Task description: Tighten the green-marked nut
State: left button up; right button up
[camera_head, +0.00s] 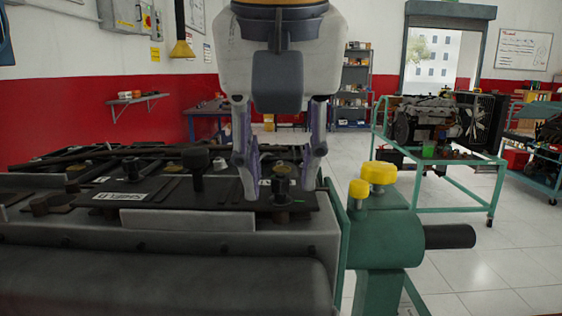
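My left gripper (279,186) comes down from the top centre over the near engine (180,222). Its two fingers are spread apart, one on each side of a dark upright stud with a nut-like fitting (282,188) on the engine's top cover. The fingertips reach about the height of this fitting, and I see a gap on both sides of it. A dull yellowish tint shows on the fitting, but I cannot make out a clear green mark. Whether it is the green-marked nut I cannot tell. My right gripper is not in view.
A dark knobbed post (197,165) stands on the cover left of the gripper. Yellow caps (379,174) stand on the green stand right of the engine. Another engine (425,118) on a teal frame stands farther back. The tiled floor (500,255) at right is clear.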

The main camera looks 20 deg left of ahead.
pick_arm(q)
grip_shut()
